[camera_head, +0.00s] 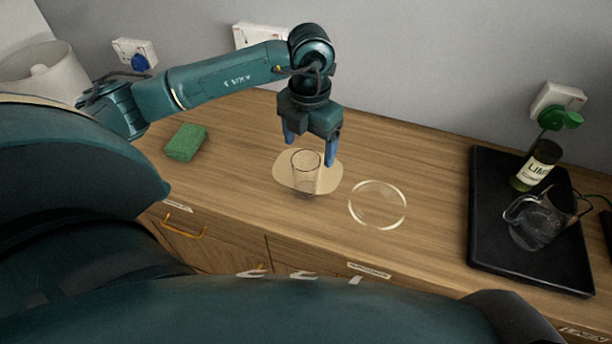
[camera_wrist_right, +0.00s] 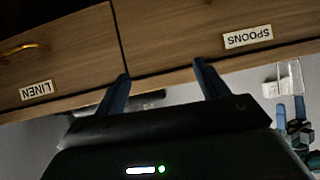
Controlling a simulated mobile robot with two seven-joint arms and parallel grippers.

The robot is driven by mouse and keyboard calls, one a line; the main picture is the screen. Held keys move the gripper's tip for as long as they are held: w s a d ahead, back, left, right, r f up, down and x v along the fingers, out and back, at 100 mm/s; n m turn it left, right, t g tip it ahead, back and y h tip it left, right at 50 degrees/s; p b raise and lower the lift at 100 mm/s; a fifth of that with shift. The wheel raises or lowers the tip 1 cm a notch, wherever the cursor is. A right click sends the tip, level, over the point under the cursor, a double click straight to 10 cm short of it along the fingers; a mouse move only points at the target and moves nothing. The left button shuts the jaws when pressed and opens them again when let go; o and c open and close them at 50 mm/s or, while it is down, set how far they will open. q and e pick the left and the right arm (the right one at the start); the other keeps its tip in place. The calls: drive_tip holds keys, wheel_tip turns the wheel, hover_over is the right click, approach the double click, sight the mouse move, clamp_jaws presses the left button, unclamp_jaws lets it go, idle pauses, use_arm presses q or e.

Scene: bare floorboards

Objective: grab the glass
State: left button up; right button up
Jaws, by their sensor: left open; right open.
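The clear glass (camera_head: 306,180) stands upright on a round beige mat (camera_head: 283,178) on the wooden counter. My left gripper (camera_head: 310,150) points down over the glass from behind, its blue fingers apart. The fingertips are near the rim; I cannot tell whether they touch it. In the right wrist view, which is upside down, a clear glass (camera_wrist_right: 290,75) shows at the right edge, close to the left gripper's blue fingers. My right gripper (camera_wrist_right: 162,76) is open and empty in front of the drawer fronts; it is not visible in the head view.
A clear round dish (camera_head: 378,226) lies right of the mat. A green sponge (camera_head: 186,142) lies to the left. A black tray (camera_head: 490,225) at right holds a dark bottle (camera_head: 536,167) and a glass jug (camera_head: 535,222). Drawers have labels and a handle (camera_head: 184,228).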

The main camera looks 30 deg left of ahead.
sight(306, 162)
use_arm(q)
drive_tip(key=f, duration=0.3)
drive_tip(key=f+p, duration=0.1)
drive_tip(key=shift+s+a+f, duration=0.1)
drive_tip(key=shift+a+f, duration=0.2)
drive_tip(key=shift+f, duration=0.55)
drive_tip(key=c, duration=1.6)
use_arm(e)
drive_tip(key=shift+d+r, duration=0.25)
